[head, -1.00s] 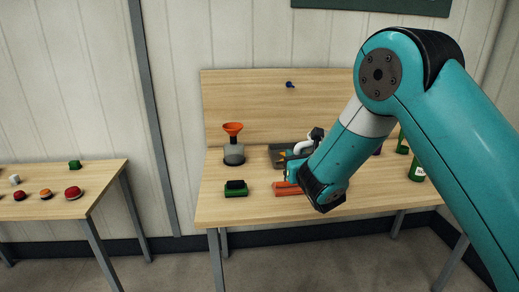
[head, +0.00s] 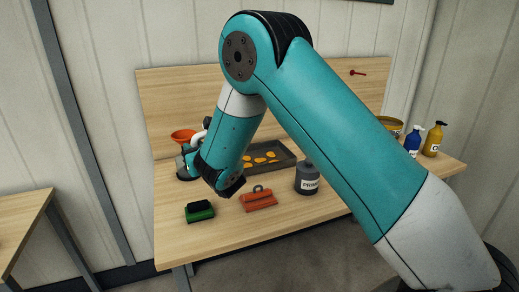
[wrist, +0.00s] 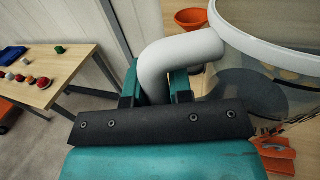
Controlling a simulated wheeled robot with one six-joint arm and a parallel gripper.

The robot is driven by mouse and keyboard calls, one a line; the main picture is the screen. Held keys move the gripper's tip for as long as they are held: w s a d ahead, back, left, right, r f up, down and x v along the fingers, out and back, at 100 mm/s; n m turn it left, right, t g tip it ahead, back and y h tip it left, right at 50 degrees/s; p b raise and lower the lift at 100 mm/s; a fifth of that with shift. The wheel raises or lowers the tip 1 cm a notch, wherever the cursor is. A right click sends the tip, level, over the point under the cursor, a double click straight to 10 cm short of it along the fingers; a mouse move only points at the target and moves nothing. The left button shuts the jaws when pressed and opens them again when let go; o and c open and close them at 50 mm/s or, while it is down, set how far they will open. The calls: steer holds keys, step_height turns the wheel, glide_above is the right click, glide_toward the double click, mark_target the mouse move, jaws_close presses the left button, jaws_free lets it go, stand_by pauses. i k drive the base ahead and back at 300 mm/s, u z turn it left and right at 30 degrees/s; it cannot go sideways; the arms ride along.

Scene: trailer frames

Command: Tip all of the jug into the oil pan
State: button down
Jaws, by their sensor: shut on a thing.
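My gripper (wrist: 156,88) is shut on the white handle (wrist: 180,58) of a clear jug with a white rim (wrist: 268,52). In the head view my gripper (head: 189,160) is partly covered by my arm, and only a little of the white jug handle (head: 198,138) shows. The jug's tilt and contents cannot be made out clearly. A dark rectangular pan (head: 288,164) with orange patches in it lies on the workbench, right of my gripper and partly behind my forearm. It looks like the oil pan.
An orange funnel (head: 182,136) stands behind my gripper. An orange caddy (head: 258,200), a green block (head: 199,210) and a grey primer can (head: 307,178) stand on the workbench (head: 228,235). Pump bottles (head: 434,140) are at the right. A second table (wrist: 52,75) is at left.

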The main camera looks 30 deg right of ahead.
mark_target(264, 157)
steer(key=z, duration=0.4)
steer(key=i, duration=0.55)
steer(key=z, duration=0.6)
